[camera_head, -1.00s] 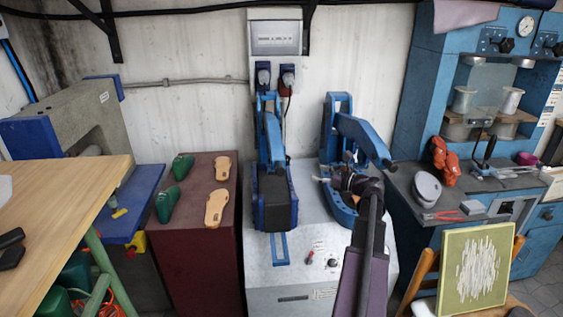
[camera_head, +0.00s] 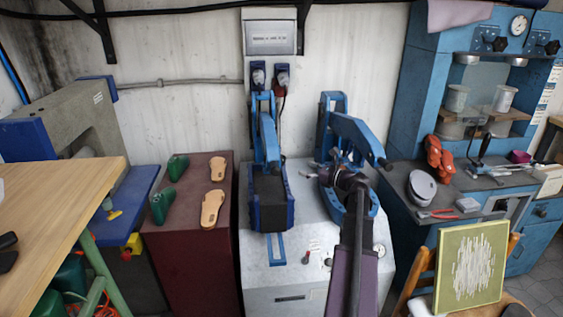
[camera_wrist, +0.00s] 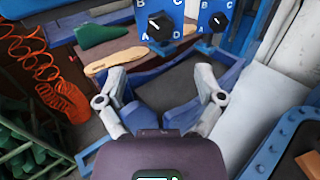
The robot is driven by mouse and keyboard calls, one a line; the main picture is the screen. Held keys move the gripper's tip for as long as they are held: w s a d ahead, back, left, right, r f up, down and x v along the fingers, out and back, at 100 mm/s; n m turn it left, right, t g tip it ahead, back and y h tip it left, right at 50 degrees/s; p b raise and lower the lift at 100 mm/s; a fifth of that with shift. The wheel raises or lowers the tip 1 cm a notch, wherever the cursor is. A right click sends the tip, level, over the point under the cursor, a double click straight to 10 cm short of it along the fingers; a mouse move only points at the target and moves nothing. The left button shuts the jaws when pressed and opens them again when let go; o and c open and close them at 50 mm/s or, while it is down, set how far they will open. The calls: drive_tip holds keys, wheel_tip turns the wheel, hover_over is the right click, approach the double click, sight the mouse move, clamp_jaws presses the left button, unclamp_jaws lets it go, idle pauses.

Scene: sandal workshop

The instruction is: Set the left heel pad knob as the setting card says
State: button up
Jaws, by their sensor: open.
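Two black knobs sit side by side on blue plates on the wall, under a pale box. The left knob (camera_head: 258,77) also shows at the top of the wrist view (camera_wrist: 160,26), with letters A, B, C and D around it. Its white mark seems to point up-left, toward B. The box carries a card (camera_head: 271,38) with a line of print too small to read. My gripper (camera_wrist: 160,76) is open and empty, apart from both knobs.
A blue press with a dark pad (camera_head: 270,200) stands below the knobs, and another blue press arm (camera_head: 355,140) is close to my arm. Green lasts (camera_head: 160,205) and tan soles (camera_head: 211,208) lie on the red-brown cabinet (camera_head: 190,255).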

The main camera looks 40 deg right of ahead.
sight(284, 161)
drive_tip(key=x, duration=1)
drive_tip(key=c, duration=1.2)
